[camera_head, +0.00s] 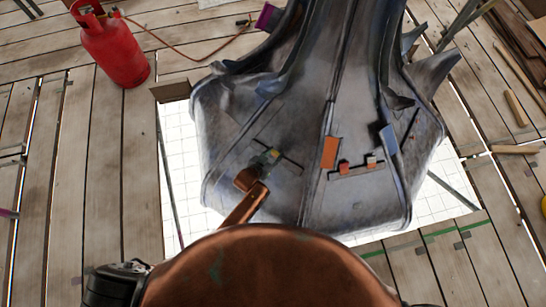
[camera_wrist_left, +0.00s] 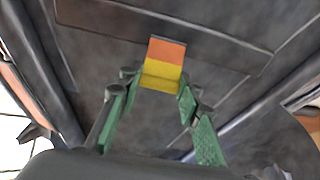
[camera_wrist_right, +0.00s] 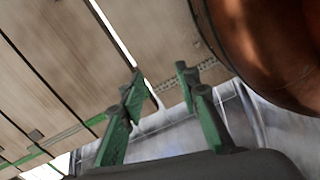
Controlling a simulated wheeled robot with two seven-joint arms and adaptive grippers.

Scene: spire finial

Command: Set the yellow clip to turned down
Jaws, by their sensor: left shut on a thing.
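The yellow clip (camera_wrist_left: 160,82) shows in the left wrist view as a small block, yellow on its near part and orange on its far part. It sits at a dark raised strip on the grey spire. My left gripper (camera_wrist_left: 158,80) is shut on it, with the clip between its green fingertips. In the head view the left gripper (camera_head: 268,157) is small at the spire's left face and mostly hides the clip. Which way the clip is turned I cannot tell. My right gripper (camera_wrist_right: 160,72) is open and empty, away from the clip.
The grey spire (camera_head: 295,185) has an orange plate (camera_head: 330,152) and small red-orange blocks (camera_head: 343,167) right of my left gripper. A red gas cylinder (camera_head: 115,50) stands at upper left on the plank floor (camera_head: 90,190). Planks (camera_head: 515,108) lie at right.

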